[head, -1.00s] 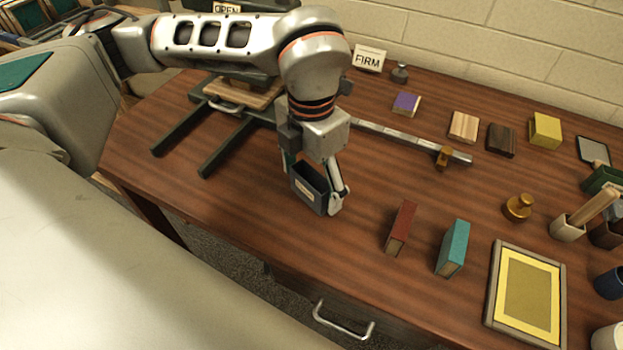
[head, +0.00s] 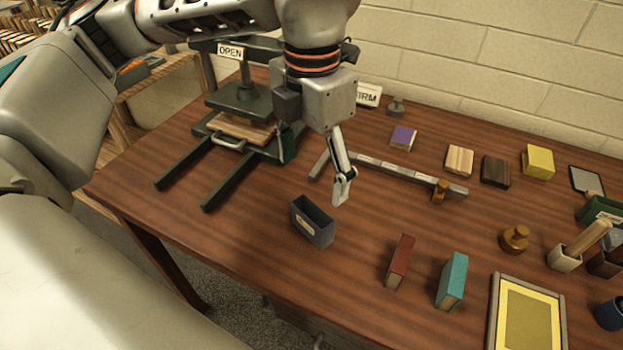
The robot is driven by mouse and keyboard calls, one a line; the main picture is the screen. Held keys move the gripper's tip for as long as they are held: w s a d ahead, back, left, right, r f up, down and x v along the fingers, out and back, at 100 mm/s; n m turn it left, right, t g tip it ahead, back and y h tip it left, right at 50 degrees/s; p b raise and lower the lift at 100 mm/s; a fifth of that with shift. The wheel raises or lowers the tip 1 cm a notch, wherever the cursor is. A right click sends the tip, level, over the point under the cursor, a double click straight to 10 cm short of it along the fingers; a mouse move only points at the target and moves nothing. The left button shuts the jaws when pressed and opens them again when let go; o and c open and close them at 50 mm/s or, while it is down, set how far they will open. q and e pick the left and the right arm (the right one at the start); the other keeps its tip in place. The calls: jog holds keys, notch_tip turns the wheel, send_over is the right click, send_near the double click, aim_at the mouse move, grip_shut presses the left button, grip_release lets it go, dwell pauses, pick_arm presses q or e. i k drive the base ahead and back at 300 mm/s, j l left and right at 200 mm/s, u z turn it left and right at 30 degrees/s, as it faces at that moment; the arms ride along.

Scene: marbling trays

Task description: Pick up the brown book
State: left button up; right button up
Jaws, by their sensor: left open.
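A reddish-brown book (head: 400,262) stands upright near the table's front edge, left of a teal book (head: 452,281). A dark brown block-like piece (head: 496,171) lies flat farther back; I cannot tell whether it is a book. My left gripper (head: 322,183) is open and empty, pointing down above the table. It is left of and behind the reddish-brown book, clear of it. An open dark grey box (head: 312,222) with a label stands just below and in front of the gripper. My right gripper is not in view.
A press (head: 240,100) with an "OPEN" sign stands at the back left. A metal rail (head: 400,172) crosses the table. Purple (head: 403,138) and yellow (head: 538,161) blocks lie behind it.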

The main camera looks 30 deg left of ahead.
aim_at(396, 271)
jog(key=k, duration=1)
